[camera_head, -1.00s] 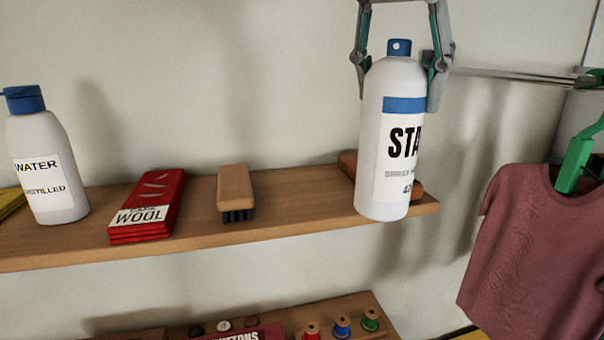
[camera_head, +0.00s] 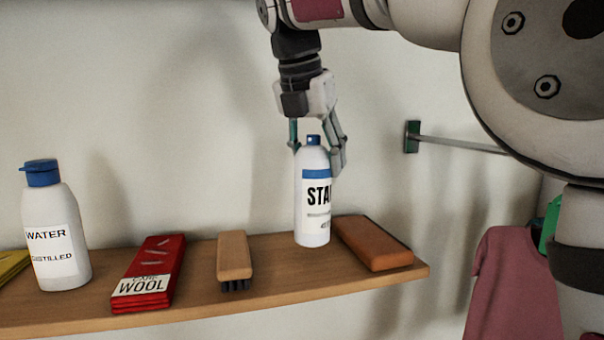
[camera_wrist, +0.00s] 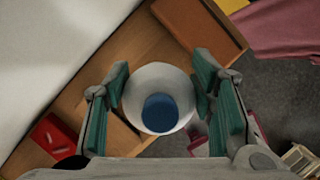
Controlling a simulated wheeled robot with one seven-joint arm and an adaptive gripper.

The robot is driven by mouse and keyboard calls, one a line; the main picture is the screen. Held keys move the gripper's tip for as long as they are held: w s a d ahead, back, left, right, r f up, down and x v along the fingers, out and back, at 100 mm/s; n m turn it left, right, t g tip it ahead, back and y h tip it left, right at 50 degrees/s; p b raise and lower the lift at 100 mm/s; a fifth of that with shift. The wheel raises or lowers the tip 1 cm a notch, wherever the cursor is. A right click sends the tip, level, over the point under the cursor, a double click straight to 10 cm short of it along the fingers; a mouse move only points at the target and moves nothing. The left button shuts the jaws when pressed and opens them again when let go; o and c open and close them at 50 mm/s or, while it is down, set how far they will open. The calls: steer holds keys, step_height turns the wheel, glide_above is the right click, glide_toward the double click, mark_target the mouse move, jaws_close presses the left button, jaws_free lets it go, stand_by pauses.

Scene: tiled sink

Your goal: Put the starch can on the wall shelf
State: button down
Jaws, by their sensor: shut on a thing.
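The starch can (camera_head: 313,208) is a white bottle with a blue band and a blue cap. It is upright between the wooden brush and the orange-brown block, at the wall shelf (camera_head: 300,281). I cannot tell whether its base touches the board. My gripper (camera_head: 318,152) comes from above and is shut on the can's upper part. In the wrist view the can (camera_wrist: 160,80) shows from above, cap in the middle, between the two green-padded fingers.
On the shelf, a wooden brush (camera_head: 235,258) and red wool packets (camera_head: 150,270) lie left of the can. A white water bottle (camera_head: 58,240) stands farther left. An orange-brown block (camera_head: 372,243) lies close at right. A metal rail (camera_head: 455,144) and pink shirt (camera_head: 515,285) are at right.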

mark_target(317, 176)
step_height(317, 176, down, 3)
steer(key=shift+s+r+p, duration=0.1)
steer(key=shift+r+p, duration=0.1)
steer(key=shift+p, duration=0.25)
steer(key=shift+f, duration=0.4)
steer(key=c, duration=0.7)
jaws_free()
steer(key=shift+f, duration=0.15)
